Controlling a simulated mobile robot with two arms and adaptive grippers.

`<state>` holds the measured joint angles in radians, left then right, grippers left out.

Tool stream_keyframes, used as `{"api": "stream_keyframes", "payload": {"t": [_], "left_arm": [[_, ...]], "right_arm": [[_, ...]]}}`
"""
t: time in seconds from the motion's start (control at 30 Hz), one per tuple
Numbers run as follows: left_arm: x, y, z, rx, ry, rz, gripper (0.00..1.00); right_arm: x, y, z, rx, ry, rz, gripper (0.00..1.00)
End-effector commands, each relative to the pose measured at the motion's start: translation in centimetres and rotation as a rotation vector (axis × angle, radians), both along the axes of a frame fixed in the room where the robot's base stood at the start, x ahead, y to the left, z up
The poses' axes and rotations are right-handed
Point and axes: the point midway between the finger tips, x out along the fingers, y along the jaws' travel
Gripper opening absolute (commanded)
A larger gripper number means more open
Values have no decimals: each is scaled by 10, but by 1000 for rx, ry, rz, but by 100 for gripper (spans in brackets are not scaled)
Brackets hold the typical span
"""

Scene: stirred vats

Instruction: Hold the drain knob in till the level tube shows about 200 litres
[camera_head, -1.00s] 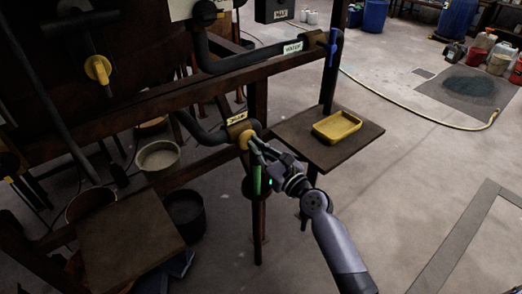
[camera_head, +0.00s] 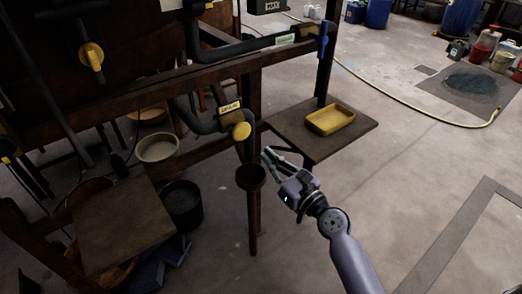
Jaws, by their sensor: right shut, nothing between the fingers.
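My left gripper is not in view.
A small shelf (camera_head: 360,128) with a yellow tray (camera_head: 330,129) lies right of the knob. A dark bucket (camera_head: 182,204) and a pale bowl (camera_head: 158,147) stand to the left. A yellow hose (camera_head: 440,118) crosses the open floor at right.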

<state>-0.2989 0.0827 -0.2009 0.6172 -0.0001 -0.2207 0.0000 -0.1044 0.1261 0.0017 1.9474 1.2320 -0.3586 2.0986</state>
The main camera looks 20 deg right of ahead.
Motion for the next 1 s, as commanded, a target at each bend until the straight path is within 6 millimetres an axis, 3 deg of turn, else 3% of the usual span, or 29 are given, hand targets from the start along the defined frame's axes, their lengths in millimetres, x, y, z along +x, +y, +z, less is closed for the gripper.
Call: {"api": "stream_keyframes", "payload": {"t": [0.1, 0.3, 0.83, 0.93, 1.0], "left_arm": [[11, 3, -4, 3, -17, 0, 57], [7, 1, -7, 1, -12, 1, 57], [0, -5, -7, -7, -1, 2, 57], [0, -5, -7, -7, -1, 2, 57], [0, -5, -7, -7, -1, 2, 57]], "right_arm": [[-19, -7, -4, -2, 2, 0, 0], [-33, -12, -4, -1, 2, 1, 0], [-34, -13, -4, -1, 2, 1, 0], [-33, -14, -16, -39, 13, -7, 0], [-30, -15, -40, -119, 35, -21, 0]]}}
